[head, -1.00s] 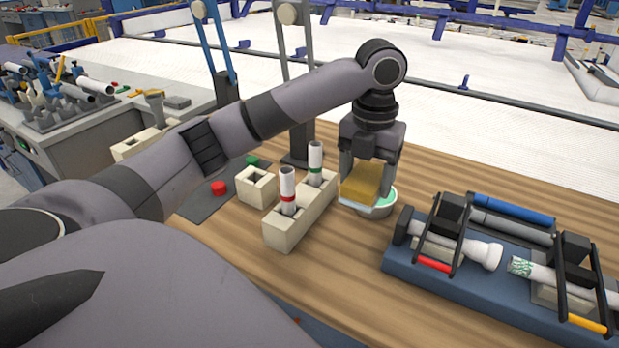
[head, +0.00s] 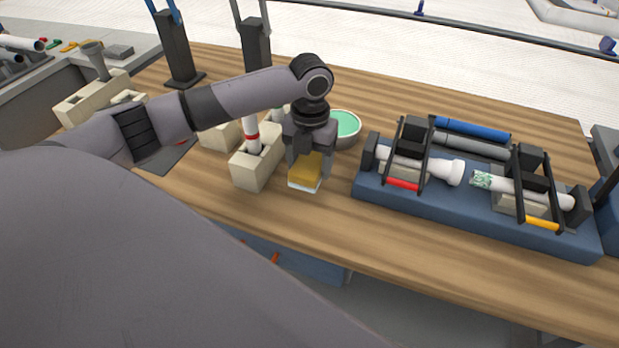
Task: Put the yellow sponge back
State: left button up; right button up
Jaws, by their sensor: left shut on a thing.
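The yellow sponge (head: 306,170) is a small block with a pale lower layer. My left gripper (head: 308,168) is shut on it and points down over the wooden table. I cannot tell whether the sponge touches the table or hangs just above it. A round bowl with a green inside (head: 347,124) stands behind and to the right of the gripper, partly hidden by it. My right gripper is not in view.
A beige block holder (head: 254,171) with a red-banded white tube (head: 251,132) stands just left of the gripper. A blue fixture (head: 470,212) with white pipes and clamps lies to the right. The table's front strip (head: 400,235) is clear.

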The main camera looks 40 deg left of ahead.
aim_at(310, 162)
pick_arm(q)
jog(key=shift+f, duration=2.6)
jog(key=shift+f, duration=0.15)
jog(key=o, duration=0.9)
jog(key=shift+o, duration=0.2)
notch_tip(310, 162, up, 12)
jog(key=shift+w+r, duration=0.1)
jog(key=shift+r, duration=0.1)
